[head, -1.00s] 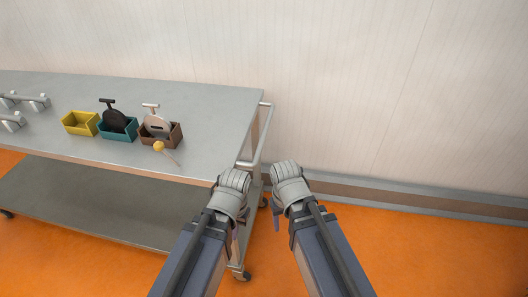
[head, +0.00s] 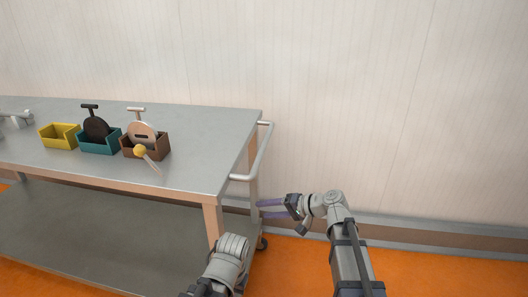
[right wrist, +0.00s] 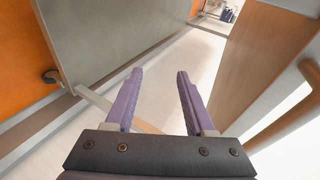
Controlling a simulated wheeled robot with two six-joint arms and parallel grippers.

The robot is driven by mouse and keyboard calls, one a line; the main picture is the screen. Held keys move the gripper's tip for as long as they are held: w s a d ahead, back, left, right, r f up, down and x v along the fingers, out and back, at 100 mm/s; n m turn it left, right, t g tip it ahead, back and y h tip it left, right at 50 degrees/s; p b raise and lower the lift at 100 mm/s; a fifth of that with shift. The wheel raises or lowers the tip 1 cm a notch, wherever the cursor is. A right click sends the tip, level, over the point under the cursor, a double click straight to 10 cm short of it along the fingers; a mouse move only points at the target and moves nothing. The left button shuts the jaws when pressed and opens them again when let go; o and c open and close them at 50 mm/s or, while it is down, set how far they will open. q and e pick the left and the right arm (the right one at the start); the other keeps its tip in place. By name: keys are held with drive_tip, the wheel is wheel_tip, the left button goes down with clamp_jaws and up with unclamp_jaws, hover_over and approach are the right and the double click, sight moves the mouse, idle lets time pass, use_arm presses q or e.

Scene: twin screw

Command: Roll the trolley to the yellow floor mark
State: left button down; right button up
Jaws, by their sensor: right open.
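The trolley (head: 205,145) is a grey metal table with a lower shelf and castors, standing against the wall at the left of the head view. Its bar handle (head: 264,152) sticks out from the right end. My right gripper (head: 262,209) is open and empty, pointing left, below the handle and beside the trolley's end. Its two purple fingers (right wrist: 158,85) are apart in the right wrist view, with nothing between them. My left arm shows in front of the trolley's near right corner; its fingers are hidden. No yellow floor mark is in view.
Grey metal parts (head: 20,120) lie far left. Orange floor (head: 430,260) is clear at right.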

drive_tip(key=w+d+r+m+t+y, duration=0.2)
drive_tip(key=w+r+t+y, duration=0.1)
drive_tip(key=w+r, duration=0.35)
drive_tip(key=m+t+y, duration=0.2)
drive_tip(key=m+t, duration=0.1)
drive_tip(key=t, duration=0.1)
approach(264, 147)
drive_tip(key=w+a, duration=0.1)
drive_tip(key=w, duration=0.2)
drive_tip(key=shift+h, duration=0.3)
drive_tip(key=shift+p+x, duration=0.7)
drive_tip(key=shift+x, duration=3.35)
drive_tip(key=shift+s+a+f, duration=0.1)
drive_tip(key=shift+a, duration=0.05)
drive_tip(key=shift+c, duration=0.2)
clamp_jaws()
